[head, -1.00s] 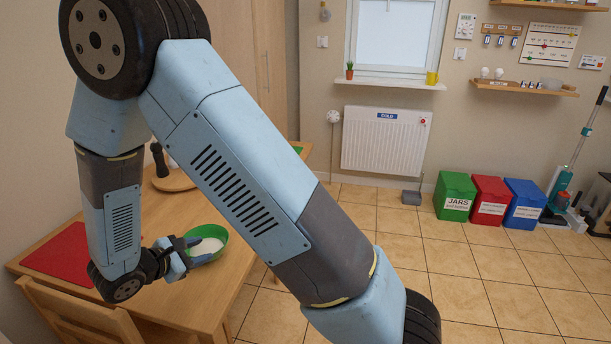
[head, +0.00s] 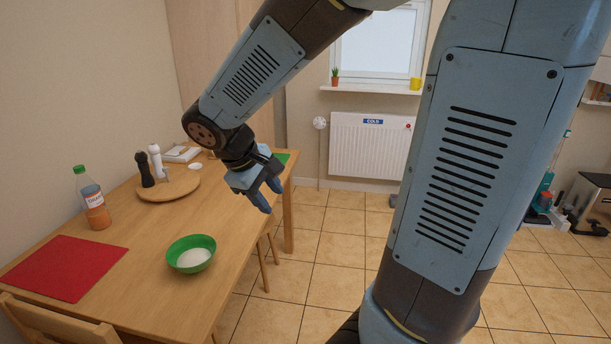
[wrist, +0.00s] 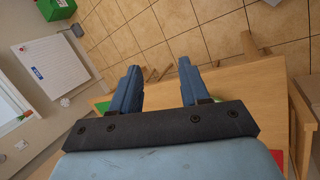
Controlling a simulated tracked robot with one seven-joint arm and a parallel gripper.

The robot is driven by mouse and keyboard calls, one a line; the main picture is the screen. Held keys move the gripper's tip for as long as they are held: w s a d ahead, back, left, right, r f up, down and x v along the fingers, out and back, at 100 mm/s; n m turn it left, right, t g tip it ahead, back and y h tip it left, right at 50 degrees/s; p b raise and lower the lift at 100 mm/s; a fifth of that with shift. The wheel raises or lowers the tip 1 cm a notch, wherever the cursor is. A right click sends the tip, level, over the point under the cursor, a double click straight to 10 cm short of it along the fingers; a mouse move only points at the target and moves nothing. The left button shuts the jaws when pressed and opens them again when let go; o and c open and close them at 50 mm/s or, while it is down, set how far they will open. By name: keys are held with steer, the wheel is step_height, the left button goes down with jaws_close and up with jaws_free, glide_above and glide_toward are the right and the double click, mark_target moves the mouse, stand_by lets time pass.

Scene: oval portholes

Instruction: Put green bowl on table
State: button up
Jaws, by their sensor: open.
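The green bowl (head: 191,254) stands upright on the wooden table (head: 148,228), near its right edge, with something white inside. My gripper (head: 264,198) is raised beyond the bowl, over the table's right edge, apart from the bowl and empty. In the wrist view my gripper (wrist: 157,78) shows two blue fingers spread apart with nothing between them.
A red mat (head: 65,267) lies at the table's near left. A bottle (head: 93,203) and a round board (head: 170,189) with two mills stand farther back. A chair (head: 50,325) is at the near edge. A radiator (head: 366,147) is on the far wall.

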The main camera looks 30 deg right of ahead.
steer(key=s+d+r+m+t+y, duration=0.3)
steer(key=s+r, duration=0.5)
steer(key=s, duration=0.3)
steer(key=m+t+y, duration=0.1)
steer(key=m+y, duration=0.1)
steer(key=m, duration=0.1)
steer(key=shift+r+m, duration=0.3)
steer(key=shift+r, duration=0.05)
stand_by(0.5)
